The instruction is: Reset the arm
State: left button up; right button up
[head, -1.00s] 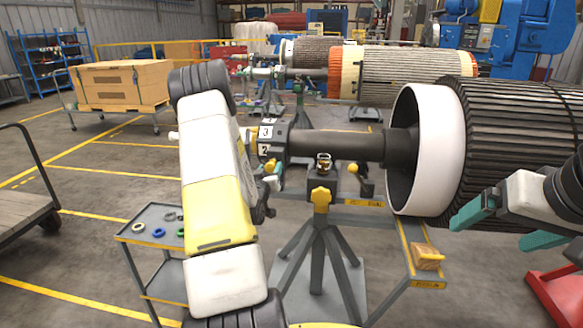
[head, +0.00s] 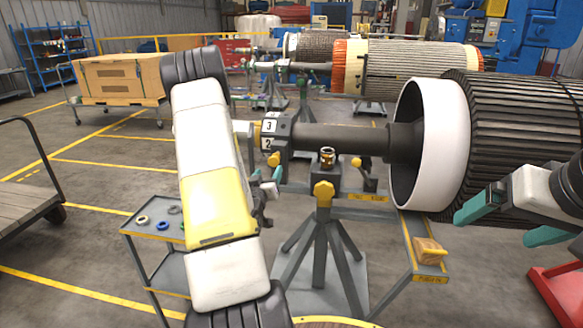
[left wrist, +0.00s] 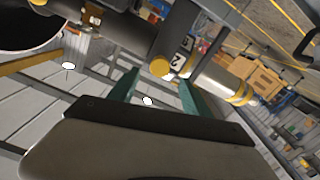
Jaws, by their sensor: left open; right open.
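My left arm, white and yellow, stands in the foreground of the head view and covers part of the scene. Its gripper (head: 270,190) is mostly hidden there, in front of the rotor stand near the shaft end. In the left wrist view, my left gripper (left wrist: 157,92) shows two teal fingers spread apart with nothing between them. My right gripper (head: 495,226) is at the right edge of the head view, in front of the large dark rotor (head: 520,140). Its teal fingers are apart and empty.
The rotor's shaft (head: 345,142) rests on a grey stand (head: 322,235) with yellow knobs. A grey cart (head: 150,240) with several rings is at lower left. A flatbed trolley (head: 30,200) stands further left. A wooden crate (head: 120,78) and another rotor (head: 415,70) are behind.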

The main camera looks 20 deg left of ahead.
dwell(0.4)
pick_arm(q)
jog(key=s+d+r+m+g+h, duration=0.35)
jog(key=d+r+g, duration=0.25)
jog(key=d+r, duration=0.75)
jog(key=s+d+r+m+g+h, duration=0.1)
jog(key=s+d+r+g, duration=0.1)
jog(key=s+d, duration=0.4)
jog(key=s+d+r+m+g+h, duration=0.2)
jog(key=s+d, duration=0.4)
jog(key=s, duration=1)
jog(key=shift+s+g, duration=0.4)
jog(key=shift+g, duration=0.2)
